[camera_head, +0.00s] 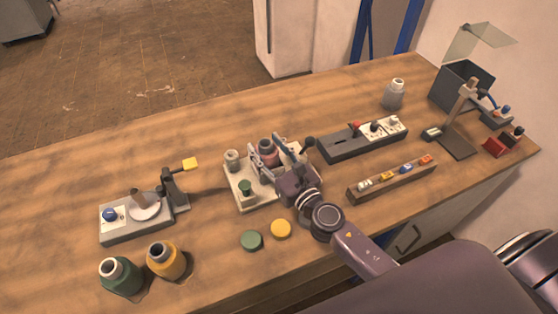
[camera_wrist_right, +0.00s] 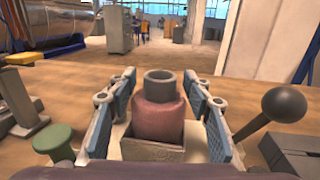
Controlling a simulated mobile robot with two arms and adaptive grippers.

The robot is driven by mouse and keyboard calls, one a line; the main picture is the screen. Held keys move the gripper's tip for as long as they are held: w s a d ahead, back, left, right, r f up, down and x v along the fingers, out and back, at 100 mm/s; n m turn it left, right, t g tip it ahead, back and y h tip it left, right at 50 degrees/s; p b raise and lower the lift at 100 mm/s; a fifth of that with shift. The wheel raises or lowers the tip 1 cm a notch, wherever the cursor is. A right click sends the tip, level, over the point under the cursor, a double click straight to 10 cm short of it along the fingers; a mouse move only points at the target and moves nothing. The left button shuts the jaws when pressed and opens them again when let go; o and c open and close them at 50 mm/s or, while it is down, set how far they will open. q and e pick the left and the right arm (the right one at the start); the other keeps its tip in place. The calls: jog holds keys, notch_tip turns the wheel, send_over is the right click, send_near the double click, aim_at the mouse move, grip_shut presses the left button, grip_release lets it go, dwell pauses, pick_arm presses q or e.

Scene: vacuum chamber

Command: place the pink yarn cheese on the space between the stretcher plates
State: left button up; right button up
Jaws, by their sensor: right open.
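The pink yarn cheese (camera_head: 267,150) stands upright on a pale base plate (camera_head: 238,195), with its grey core on top. In the right wrist view the cheese (camera_wrist_right: 158,117) is centred between the two fingers of my right gripper (camera_wrist_right: 158,102). The fingers are open, one on each side, with a narrow gap to the cheese. A low brown plate (camera_wrist_right: 152,150) hides its lower front. In the head view my right gripper (camera_head: 265,146) reaches over the base plate. I cannot clearly tell which parts are the stretcher plates. My left gripper is not in view.
Green (camera_head: 120,275) and yellow (camera_head: 165,261) yarn cones stand front left. A switch box (camera_head: 350,145) and a vial rack (camera_head: 390,180) lie right. The back left tabletop is clear.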

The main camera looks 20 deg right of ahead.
jog(key=s+d+b, duration=0.2)
jog(key=s+b, duration=0.1)
jog(key=s, duration=0.8)
jog(key=shift+s+b, duration=0.15)
jog(key=shift+b, duration=0.15)
